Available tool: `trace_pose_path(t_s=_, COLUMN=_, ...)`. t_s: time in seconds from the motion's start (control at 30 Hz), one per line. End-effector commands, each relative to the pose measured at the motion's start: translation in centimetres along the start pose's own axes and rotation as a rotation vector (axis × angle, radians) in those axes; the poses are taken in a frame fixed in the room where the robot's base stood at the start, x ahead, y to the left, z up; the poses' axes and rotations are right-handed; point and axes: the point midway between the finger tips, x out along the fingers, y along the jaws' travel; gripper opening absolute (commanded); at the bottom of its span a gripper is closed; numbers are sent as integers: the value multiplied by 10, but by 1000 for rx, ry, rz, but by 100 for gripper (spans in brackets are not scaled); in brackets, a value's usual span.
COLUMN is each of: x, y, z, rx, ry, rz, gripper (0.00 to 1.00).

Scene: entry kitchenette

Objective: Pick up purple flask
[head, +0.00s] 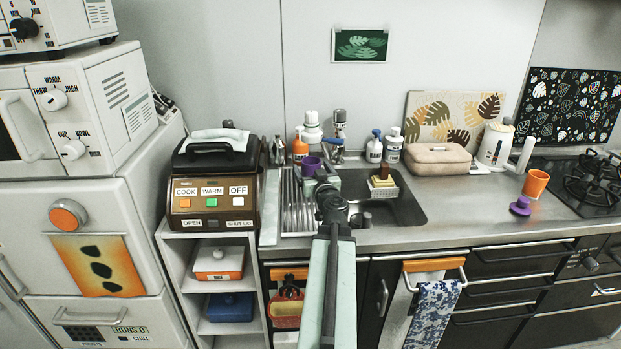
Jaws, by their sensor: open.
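A small purple flask (520,207) with a wide base and a narrow top stands on the steel counter, right of the sink and just left of an orange cup (536,183). Another purple thing, cup-like (312,166), stands behind my gripper at the sink's left side and is partly hidden. My gripper (326,181) is over the sink area, well left of the purple flask and apart from it. It points away from the camera, so its fingers are small and hard to make out. I see nothing held in it.
The sink (405,208) has a dish rack (292,205) on its left and a sponge holder (384,188). A white kettle (495,146) and beige case (436,159) stand behind the flask. A stove (592,184) is at right. The counter left of the flask is clear.

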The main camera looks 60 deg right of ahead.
Motion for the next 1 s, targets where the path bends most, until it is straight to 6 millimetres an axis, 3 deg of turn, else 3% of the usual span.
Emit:
trace_pose_path(t_s=0.03, x=9, y=1, z=0, rx=0, ry=0, rz=0, gripper=86)
trace_pose_path(t_s=0.27, x=21, y=4, z=1, rx=0, ry=0, rz=1, gripper=86)
trace_pose_path(t_s=0.5, x=62, y=7, z=2, rx=0, ry=0, rz=1, gripper=86)
trace_pose_path(t_s=0.73, x=62, y=6, z=2, rx=0, ry=0, rz=2, gripper=86)
trace_pose_path(t_s=1.0, x=62, y=7, z=2, rx=0, ry=0, rz=2, gripper=11)
